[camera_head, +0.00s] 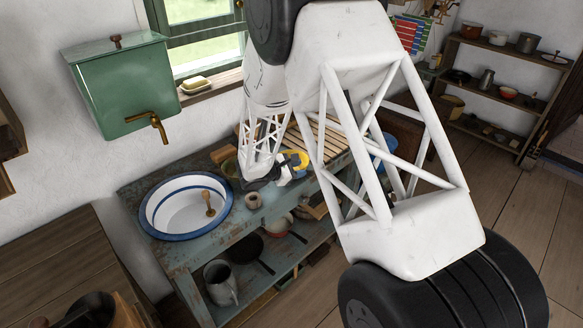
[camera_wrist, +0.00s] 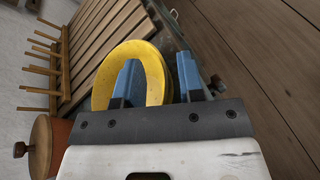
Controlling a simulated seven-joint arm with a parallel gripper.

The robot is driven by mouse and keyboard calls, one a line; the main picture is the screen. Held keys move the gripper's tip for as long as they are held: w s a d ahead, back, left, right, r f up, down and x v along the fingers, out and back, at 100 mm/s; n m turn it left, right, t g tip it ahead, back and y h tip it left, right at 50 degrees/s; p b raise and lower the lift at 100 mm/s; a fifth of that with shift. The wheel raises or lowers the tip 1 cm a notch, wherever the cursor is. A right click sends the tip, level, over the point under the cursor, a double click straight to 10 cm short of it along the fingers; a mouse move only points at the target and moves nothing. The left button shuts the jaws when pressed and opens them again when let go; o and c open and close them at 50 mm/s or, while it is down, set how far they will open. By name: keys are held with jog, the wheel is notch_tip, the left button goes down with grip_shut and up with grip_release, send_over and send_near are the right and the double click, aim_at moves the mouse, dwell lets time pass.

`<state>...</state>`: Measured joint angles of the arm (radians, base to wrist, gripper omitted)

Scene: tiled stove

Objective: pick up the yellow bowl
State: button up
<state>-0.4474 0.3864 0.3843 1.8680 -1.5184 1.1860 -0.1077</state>
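The yellow bowl (camera_wrist: 157,78) is in the middle of the wrist view, with its rim facing the camera. In the head view it shows as a small yellow shape (camera_head: 301,157) on the bench beside the slatted wooden rack, partly hidden by my arm. My gripper (camera_wrist: 158,80) is at the bowl. One blue finger is over the bowl's opening and the other is outside its right wall, with the wall between them. The fingers are apart and a narrow gap shows beside the right one. My gripper also shows in the head view (camera_head: 290,168), small and partly hidden.
A white basin with a blue rim (camera_head: 168,222) is set in the bench, with a wooden spoon in it. The slatted rack (camera_head: 325,140) lies behind. A green water tank (camera_head: 123,85) hangs on the wall.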

jog(key=shift+d, duration=0.1)
jog(key=shift+c, duration=0.3)
grip_shut()
